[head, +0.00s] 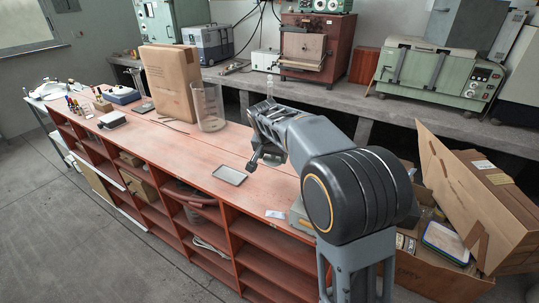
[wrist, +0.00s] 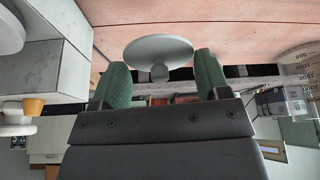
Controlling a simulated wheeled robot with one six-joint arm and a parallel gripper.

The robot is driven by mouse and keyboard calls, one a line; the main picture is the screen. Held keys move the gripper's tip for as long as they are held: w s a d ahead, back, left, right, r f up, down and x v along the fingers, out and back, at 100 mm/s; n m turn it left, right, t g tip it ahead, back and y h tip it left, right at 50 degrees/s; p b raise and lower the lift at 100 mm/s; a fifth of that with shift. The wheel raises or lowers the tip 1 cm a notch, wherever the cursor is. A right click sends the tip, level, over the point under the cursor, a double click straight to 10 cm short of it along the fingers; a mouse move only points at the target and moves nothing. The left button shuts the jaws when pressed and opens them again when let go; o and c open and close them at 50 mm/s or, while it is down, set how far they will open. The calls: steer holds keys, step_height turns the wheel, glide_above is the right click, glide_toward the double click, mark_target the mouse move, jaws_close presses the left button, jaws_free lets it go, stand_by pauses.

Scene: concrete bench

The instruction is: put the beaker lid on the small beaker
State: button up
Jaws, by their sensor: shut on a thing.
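My gripper (head: 262,158) is low over the red bench top, to the right of the grey tray, partly hidden by my arm in the head view. In the wrist view its two green fingers (wrist: 160,82) stand either side of the beaker lid (wrist: 158,50), a pale grey disc with a small knob; the gripper is shut on it. The exact contact is hard to see. A large clear beaker (head: 208,112) stands farther back on the bench; a marked glass vessel (wrist: 302,72) shows at the right in the wrist view. I cannot pick out the small beaker with certainty.
A grey tray (head: 229,175) lies near the bench's front edge. A tall cardboard box (head: 170,80) stands beside the large beaker. A slim glass piece (head: 270,86) shows behind my arm. Small bottles and devices crowd the far left; the middle of the bench is mostly clear.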

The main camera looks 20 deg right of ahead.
mark_target(274, 163)
steer(key=shift+s+r, duration=0.45)
steer(key=shift+s, duration=0.2)
steer(key=shift+r+p, duration=1.05)
steer(key=shift+r, duration=0.3)
